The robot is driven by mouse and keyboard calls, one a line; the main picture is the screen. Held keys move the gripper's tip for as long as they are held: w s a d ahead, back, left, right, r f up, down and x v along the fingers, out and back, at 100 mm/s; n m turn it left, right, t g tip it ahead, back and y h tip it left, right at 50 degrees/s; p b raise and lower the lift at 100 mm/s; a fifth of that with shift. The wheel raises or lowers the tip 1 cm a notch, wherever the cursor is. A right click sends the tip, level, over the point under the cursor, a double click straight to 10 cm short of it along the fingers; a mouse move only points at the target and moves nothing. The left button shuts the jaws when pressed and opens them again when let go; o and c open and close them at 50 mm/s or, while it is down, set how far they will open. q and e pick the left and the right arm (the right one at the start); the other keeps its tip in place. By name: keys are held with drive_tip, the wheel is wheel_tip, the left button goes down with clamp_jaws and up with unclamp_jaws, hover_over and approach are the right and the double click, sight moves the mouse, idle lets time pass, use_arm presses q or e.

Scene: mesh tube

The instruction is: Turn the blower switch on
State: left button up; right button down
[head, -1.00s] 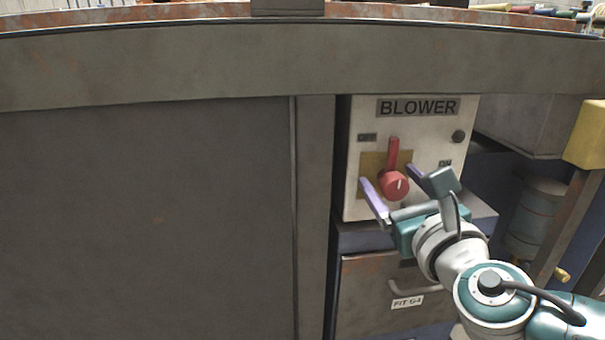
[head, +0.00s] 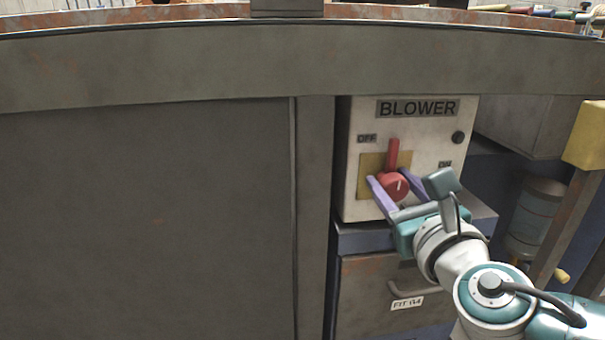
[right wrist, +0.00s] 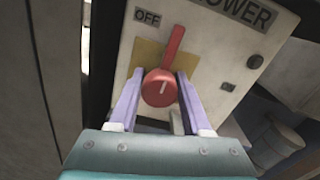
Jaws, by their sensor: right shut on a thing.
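The blower switch (head: 393,155) is a red lever with a round red knob on a yellow plate, set on a pale box (head: 430,117) under a BLOWER label. My right gripper (head: 391,183) is shut on the knob, with one purple finger on each side. In the right wrist view the red knob (right wrist: 160,88) sits between the two fingers (right wrist: 158,92). My left gripper is not in view.
A dark grey panel (head: 150,210) fills the left side, with a post beside the box. Below the box is a drawer with a handle (head: 413,287). A yellow block (head: 585,135) on a brown post and a grey-blue cylinder (head: 538,213) stand at the right.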

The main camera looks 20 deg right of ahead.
drive_tip(key=shift+m, duration=0.3)
drive_tip(key=m+b, duration=0.2)
drive_tip(key=m, duration=0.2)
drive_tip(key=shift+d+f+m, duration=0.1)
drive_tip(key=shift+f+m, duration=0.05)
drive_tip(key=shift+m, duration=0.15)
drive_tip(key=m+b, duration=0.2)
drive_tip(key=m, duration=0.2)
drive_tip(key=shift+m, duration=0.3)
drive_tip(key=m+b, duration=0.2)
drive_tip(key=m, duration=0.2)
drive_tip(key=shift+d, duration=0.1)
drive_tip(key=shift+m+b, duration=0.55)
drive_tip(key=shift+m, duration=1.45)
drive_tip(key=shift+c, duration=1.7)
unclamp_jaws()
drive_tip(key=shift+s, duration=0.1)
